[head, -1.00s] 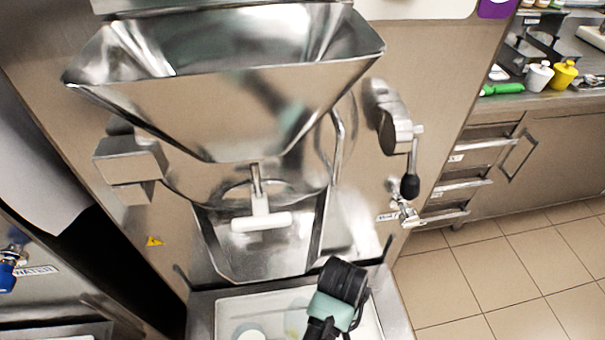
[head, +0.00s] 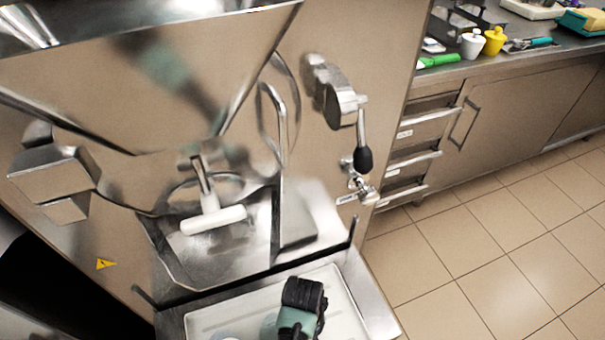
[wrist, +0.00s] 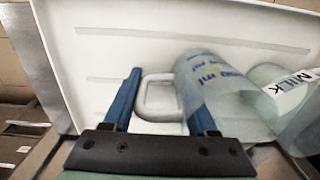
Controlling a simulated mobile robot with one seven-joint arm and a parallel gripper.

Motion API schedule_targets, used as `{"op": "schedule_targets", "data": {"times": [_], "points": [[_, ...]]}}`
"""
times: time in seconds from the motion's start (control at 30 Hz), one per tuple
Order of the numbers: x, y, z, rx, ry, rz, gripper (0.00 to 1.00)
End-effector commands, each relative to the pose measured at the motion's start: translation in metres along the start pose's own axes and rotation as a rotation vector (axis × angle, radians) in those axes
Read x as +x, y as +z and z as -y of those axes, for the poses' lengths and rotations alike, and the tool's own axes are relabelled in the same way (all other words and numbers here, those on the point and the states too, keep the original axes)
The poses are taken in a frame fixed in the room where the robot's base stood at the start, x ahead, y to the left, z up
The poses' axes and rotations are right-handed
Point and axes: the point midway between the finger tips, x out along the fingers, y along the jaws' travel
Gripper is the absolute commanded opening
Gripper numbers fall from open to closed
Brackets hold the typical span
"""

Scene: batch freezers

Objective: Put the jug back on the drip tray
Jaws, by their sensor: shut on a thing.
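The jug (wrist: 212,100) is a translucent cup with blue print, and its pale loop handle (wrist: 158,112) shows between my gripper's blue fingers in the wrist view. My gripper (wrist: 165,88) is shut on the jug at this handle. The white drip tray (wrist: 115,42) lies behind the jug; I cannot tell whether the jug touches it. In the head view the drip tray (head: 345,300) sits on the machine's front shelf, below the outlet. My arm's black and green end covers part of it, and the jug is mostly hidden there.
A translucent container labelled MILK (wrist: 287,100) stands right beside the jug. The steel machine's outlet with a white handle (head: 213,220) is above the tray. A black-knobbed lever (head: 363,150) sticks out to the right. The tiled floor (head: 480,240) at right is clear.

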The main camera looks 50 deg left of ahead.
Motion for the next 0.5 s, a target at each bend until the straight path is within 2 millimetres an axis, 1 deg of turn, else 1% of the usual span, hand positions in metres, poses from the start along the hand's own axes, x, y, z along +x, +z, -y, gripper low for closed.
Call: {"op": "schedule_targets", "data": {"times": [0.17,0.2,0.27,0.3,0.37,0.5], "points": [[0.0025,0.0,0.0,0.0,0.0,0.0,0.0],[0.0031,0.0,0.0,0.0,0.0,0.0,0.6],[0.0024,0.0,0.0,0.0,0.0,0.0,0.71],[0.0024,0.0,0.0,0.0,0.0,0.0,0.78],[0.0024,0.0001,0.0001,0.0,0.0,0.0,0.88],[0.0024,0.0001,0.0001,0.0,0.0,0.001,0.88]]}}
